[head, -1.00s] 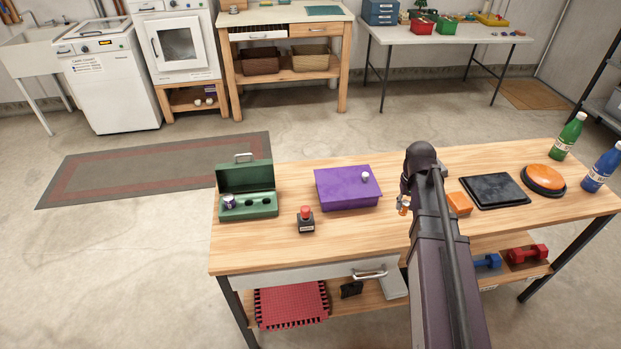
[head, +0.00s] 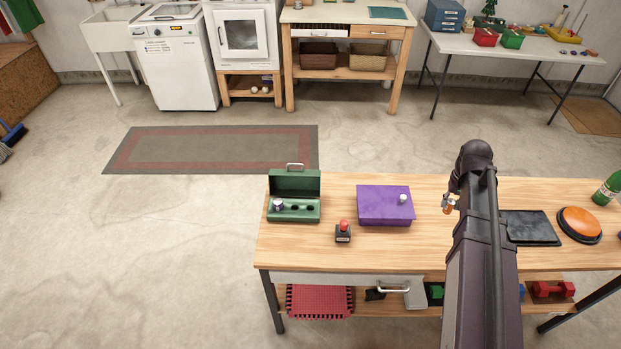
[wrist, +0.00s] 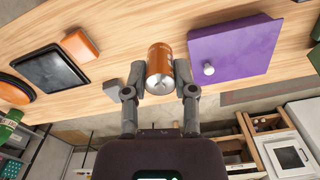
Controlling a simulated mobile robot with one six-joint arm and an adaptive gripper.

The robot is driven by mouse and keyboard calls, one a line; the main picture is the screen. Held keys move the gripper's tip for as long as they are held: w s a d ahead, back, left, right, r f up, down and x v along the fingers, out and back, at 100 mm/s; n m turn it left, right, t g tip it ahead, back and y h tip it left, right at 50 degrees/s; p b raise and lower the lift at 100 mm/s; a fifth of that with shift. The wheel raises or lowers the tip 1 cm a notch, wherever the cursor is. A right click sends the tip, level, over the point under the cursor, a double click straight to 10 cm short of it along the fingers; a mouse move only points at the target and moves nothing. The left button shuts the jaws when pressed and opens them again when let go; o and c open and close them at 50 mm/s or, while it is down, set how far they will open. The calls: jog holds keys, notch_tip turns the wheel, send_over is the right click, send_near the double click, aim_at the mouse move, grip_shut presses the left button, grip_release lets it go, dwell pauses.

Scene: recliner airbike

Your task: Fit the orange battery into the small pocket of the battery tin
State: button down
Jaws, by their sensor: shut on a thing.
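The orange battery (wrist: 160,62), a small can shape, is held upright between the two fingers of my gripper (wrist: 160,78). In the head view the battery (head: 447,205) shows beside the end of my arm, above the workbench and right of the purple box. The battery tin (head: 293,213) is green with its lid open, at the left of the bench. Its left pocket holds a purple-and-white battery (head: 278,206). Two dark pockets to its right look empty; which is smaller I cannot tell. My gripper is well right of the tin.
The purple box (head: 384,204) with a white knob stands between tin and gripper. A red-topped black stamp (head: 343,232) is in front. A black pad (head: 529,228) and orange disc (head: 580,223) lie right; an orange block (wrist: 79,46) shows in the wrist view.

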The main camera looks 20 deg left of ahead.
aim_at(451, 201)
jog(key=shift+r+p, duration=1.2)
jog(key=shift+r, duration=0.55)
jog(key=shift+a, duration=0.15)
